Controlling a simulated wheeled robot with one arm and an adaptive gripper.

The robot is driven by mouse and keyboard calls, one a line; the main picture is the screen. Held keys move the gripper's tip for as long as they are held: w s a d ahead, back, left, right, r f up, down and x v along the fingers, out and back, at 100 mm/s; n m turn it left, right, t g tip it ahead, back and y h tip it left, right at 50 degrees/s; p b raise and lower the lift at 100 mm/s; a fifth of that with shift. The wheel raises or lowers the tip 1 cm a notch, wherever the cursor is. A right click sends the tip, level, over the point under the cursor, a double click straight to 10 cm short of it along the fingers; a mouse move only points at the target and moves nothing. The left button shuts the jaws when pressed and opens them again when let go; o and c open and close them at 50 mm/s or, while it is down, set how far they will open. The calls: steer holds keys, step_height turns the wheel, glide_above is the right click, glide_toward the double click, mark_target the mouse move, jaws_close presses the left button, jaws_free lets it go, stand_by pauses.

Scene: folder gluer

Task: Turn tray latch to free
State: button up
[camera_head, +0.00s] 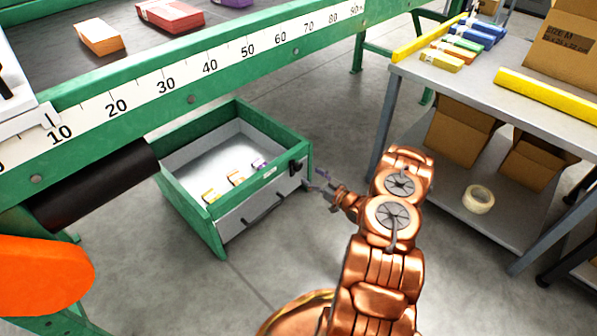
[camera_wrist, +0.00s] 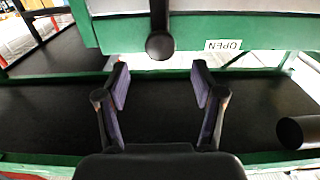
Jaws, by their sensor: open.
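The green-framed tray (camera_head: 205,210) stands below the machine's side rail in the head view, with a grey inner drawer holding a few small cartons. A small dark latch (camera_head: 297,166) shows on its right-hand end. In the wrist view the latch (camera_wrist: 159,45) is a black bar with a round end, against a green panel beside an upside-down OPEN label (camera_wrist: 223,45). My gripper (camera_wrist: 160,70) is open, its two fingers spread on either side of the latch's line. The round end appears just beyond the fingertips; contact is not visible. My gripper (camera_head: 322,184) is small in the head view.
A dark handle (camera_head: 263,208) is on the tray's front. A black roller (camera_head: 95,185) and an orange disc (camera_head: 40,275) are at left. A grey workbench (camera_head: 480,90) with boxes stands right of my arm.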

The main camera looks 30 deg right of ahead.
mark_target(300, 168)
steer(key=shift+b+x, duration=1.25)
steer(key=shift+x, duration=2.55)
jaws_close()
